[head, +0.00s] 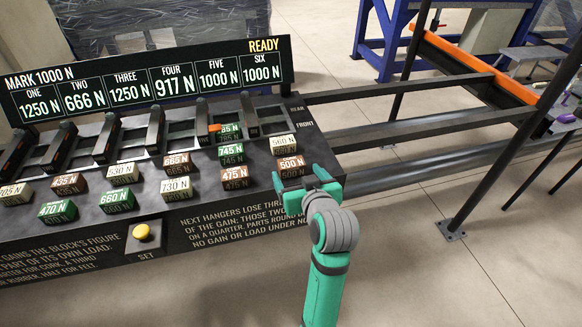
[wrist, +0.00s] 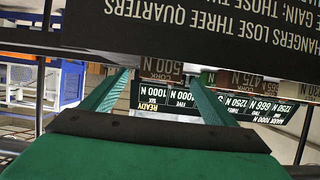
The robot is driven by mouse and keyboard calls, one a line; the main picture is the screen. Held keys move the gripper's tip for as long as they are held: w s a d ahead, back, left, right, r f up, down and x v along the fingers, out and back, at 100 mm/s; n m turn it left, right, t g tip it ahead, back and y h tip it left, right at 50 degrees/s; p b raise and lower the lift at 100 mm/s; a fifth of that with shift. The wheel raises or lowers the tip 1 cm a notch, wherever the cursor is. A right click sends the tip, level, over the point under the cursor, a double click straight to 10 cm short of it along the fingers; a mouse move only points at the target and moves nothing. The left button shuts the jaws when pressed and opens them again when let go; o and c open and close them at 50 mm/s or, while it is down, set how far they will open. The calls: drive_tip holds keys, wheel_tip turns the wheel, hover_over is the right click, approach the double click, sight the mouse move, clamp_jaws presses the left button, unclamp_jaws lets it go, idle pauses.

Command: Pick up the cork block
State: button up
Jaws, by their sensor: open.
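A red-brown block marked 500 N (head: 291,164) sits at the right end of the front row on the dark sloped panel. In the wrist view this block (wrist: 160,68) appears upside down between the fingers, with lettering that seems to read CORK. My gripper (head: 299,183) is open just in front of it, one finger toward each side. The open fingers also show in the wrist view (wrist: 160,82), with nothing held. Whether the fingertips touch the block cannot be told.
A tan 560 N block (head: 283,141) stands just behind, and a red-brown 475 N block (head: 235,174) to the left. More tan, red-brown and green blocks fill the panel. A yellow SET button (head: 141,232) is at front. Dark rails (head: 420,125) extend right; the floor at front right is clear.

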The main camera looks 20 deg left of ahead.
sight(294, 168)
drive_tip(key=shift+r+x, duration=0.15)
drive_tip(key=shift+x, duration=1.2)
drive_tip(key=shift+r+x, duration=0.15)
drive_tip(key=shift+x, duration=1.2)
drive_tip(key=shift+a, duration=0.1)
drive_tip(key=c, duration=1.1)
